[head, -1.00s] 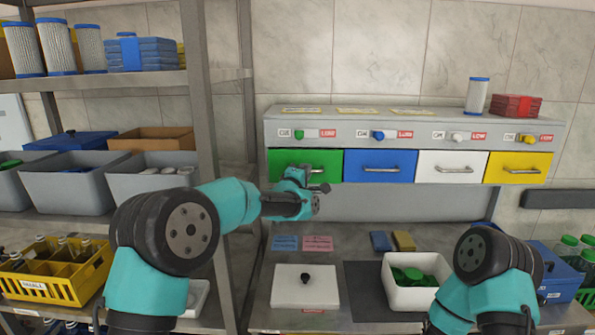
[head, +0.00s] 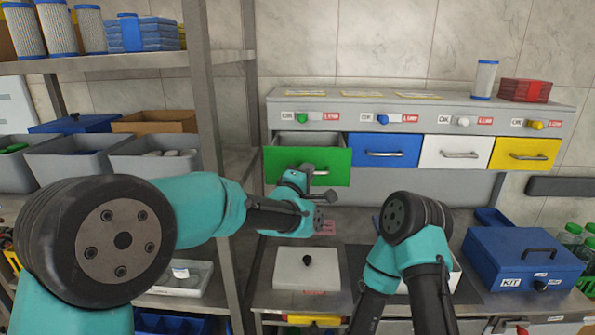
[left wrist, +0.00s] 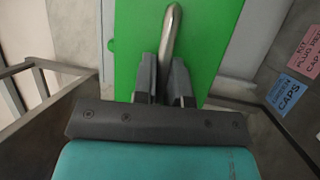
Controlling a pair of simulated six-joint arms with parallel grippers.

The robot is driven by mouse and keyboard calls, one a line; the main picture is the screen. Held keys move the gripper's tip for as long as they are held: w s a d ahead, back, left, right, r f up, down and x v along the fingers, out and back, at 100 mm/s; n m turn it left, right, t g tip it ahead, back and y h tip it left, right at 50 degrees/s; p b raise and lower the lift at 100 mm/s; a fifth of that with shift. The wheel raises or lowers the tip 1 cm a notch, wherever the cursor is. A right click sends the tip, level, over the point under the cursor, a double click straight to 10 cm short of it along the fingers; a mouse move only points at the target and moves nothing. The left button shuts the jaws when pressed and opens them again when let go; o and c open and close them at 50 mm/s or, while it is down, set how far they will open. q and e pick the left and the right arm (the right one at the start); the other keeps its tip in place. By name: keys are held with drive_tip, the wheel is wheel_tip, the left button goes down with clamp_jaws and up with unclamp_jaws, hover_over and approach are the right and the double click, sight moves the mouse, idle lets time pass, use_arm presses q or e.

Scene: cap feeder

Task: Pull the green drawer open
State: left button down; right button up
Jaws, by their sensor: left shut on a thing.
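The green drawer (head: 335,165) is pulled out from the cap feeder (head: 340,103), and its open top shows a grey inside. Its green front also fills the middle of the left wrist view (left wrist: 205,30). My left gripper (head: 310,180) is at the drawer front. In the left wrist view my left gripper (left wrist: 165,75) has its fingers on either side of the metal handle (left wrist: 170,30), shut on it. My right arm is at the lower right, and its fingers cannot be made out.
The blue drawer (head: 370,150), white drawer (head: 440,150) and yellow drawer (head: 540,152) are shut. A white lidded box (head: 285,270) sits below on the bench. A blue kit box (head: 510,262) stands at the right. A shelf post (head: 208,110) stands left of the feeder.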

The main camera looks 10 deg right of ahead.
use_arm(q)
drive_tip(key=c, duration=1.5)
unclamp_jaws()
drive_tip(key=shift+o, duration=0.2)
drive_tip(key=shift+a, duration=0.1)
drive_tip(key=v, duration=1.7)
drive_tip(key=shift+a+f, duration=0.1)
